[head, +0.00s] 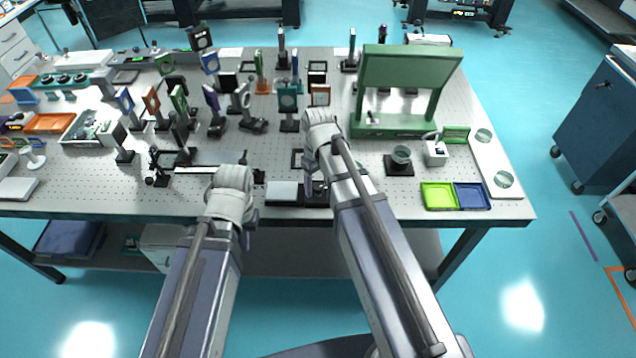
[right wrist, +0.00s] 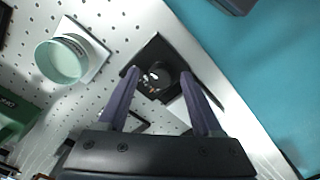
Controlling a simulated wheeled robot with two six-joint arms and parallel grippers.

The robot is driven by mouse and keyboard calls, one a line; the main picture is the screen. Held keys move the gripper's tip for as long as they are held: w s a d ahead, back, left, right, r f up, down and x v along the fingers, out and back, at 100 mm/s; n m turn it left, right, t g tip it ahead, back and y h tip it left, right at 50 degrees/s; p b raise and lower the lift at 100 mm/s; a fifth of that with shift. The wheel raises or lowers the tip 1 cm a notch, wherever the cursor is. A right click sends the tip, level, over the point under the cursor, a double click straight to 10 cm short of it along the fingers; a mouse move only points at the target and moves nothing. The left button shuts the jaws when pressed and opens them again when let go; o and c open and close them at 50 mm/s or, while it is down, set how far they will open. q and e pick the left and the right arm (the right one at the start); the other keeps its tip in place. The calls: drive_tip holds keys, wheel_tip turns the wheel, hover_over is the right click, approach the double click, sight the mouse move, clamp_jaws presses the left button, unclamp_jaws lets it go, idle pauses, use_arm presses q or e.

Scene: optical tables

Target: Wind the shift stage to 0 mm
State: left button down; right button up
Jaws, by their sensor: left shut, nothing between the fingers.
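In the right wrist view a dark round knob-like part (right wrist: 157,78) sits on a black square plate near the table edge; I take it to be the shift stage, but no scale reading is legible. It seems to match the black unit (head: 318,200) at the front edge in the head view, partly hidden by my right arm. My right gripper (right wrist: 160,82) is open, with one finger on either side of the round part in that view; contact cannot be told. In the head view it points down there (head: 314,187). My left gripper (head: 246,236) is shut and empty by the front edge.
A pale flat box (head: 283,192) is beside the black unit. A dark rail (head: 215,158) and several optic mounts fill the left.

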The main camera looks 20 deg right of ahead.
sight(318, 186)
drive_tip(key=shift+r, duration=0.1)
wheel_tip(318, 186, up, 8)
drive_tip(key=p, duration=0.8)
drive_tip(key=shift+f, duration=0.2)
drive_tip(key=shift+s+a, duration=0.1)
drive_tip(key=shift+s, duration=0.05)
drive_tip(key=s+a+m+h, duration=0.1)
drive_tip(key=s+a, duration=0.9)
drive_tip(key=s, duration=0.2)
drive_tip(key=shift+s+f+b, duration=0.25)
drive_tip(key=shift+s+b, duration=0.05)
drive_tip(key=shift+b, duration=0.15)
idle(0.6)
